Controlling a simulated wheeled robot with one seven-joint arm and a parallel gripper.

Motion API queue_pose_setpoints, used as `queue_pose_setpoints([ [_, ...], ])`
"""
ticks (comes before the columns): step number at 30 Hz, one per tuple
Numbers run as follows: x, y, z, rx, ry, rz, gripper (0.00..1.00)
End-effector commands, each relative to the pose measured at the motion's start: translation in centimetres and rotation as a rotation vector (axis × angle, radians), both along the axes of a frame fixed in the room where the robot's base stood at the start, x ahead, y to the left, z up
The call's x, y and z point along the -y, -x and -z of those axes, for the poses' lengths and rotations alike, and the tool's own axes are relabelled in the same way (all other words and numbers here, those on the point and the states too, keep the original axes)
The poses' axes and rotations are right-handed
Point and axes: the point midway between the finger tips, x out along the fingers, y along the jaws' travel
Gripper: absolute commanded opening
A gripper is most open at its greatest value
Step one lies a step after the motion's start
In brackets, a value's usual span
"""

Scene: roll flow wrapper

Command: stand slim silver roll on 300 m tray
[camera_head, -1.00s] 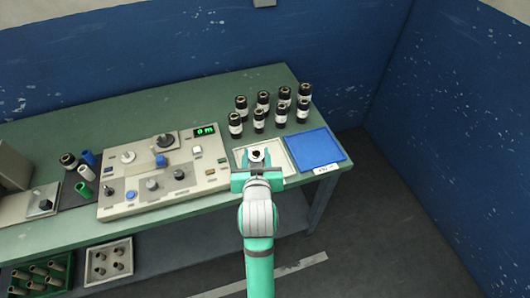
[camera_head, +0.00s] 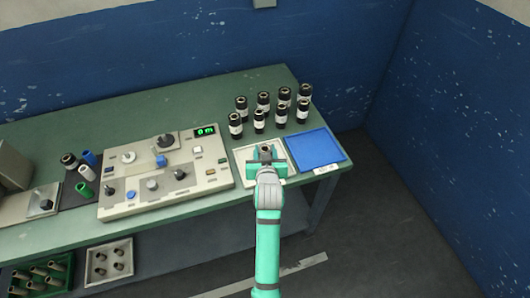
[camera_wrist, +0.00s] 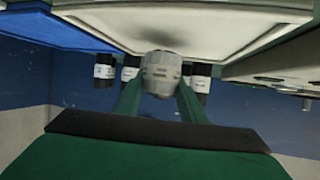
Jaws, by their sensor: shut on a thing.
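My gripper (camera_head: 266,160) is shut on a slim silver roll (camera_wrist: 162,72). In the head view the roll's open top end (camera_head: 266,149) shows between the jaws, and the roll looks upright. It is over the white tray (camera_head: 241,157) at the right front of the bench. In the wrist view, where the scene is upside down, the roll's far end is close to the pale tray surface (camera_wrist: 215,25), with a dark shadow there. I cannot tell whether it touches. The tray's label is hidden or unreadable.
A blue tray (camera_head: 315,148) with a small white tag (camera_head: 327,169) lies just right. Several black rolls with white bands (camera_head: 259,120) stand behind the trays. A control panel (camera_head: 163,175) with knobs and a green display is on the left. The bench's front edge is close.

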Motion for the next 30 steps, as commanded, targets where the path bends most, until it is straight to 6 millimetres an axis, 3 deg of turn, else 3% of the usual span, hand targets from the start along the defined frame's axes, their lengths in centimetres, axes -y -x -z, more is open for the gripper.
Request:
queue_pose_setpoints([
  [3,-0.6,0.0,1.1,0.000,0.000,-0.009,0.13],
  [7,-1.1,0.0,1.1,0.001,0.000,-0.016,0.13],
  [14,-0.5,0.0,1.4,0.000,0.000,-0.007,0.13],
  [15,-0.3,0.0,1.4,0.000,0.000,-0.004,0.47],
  [16,-0.2,0.0,1.4,0.000,0.001,-0.004,0.54],
  [27,0.0,0.0,1.1,0.001,0.000,0.000,0.56],
  [30,-0.1,0.9,0.7,0.002,0.000,-0.001,0.56],
])
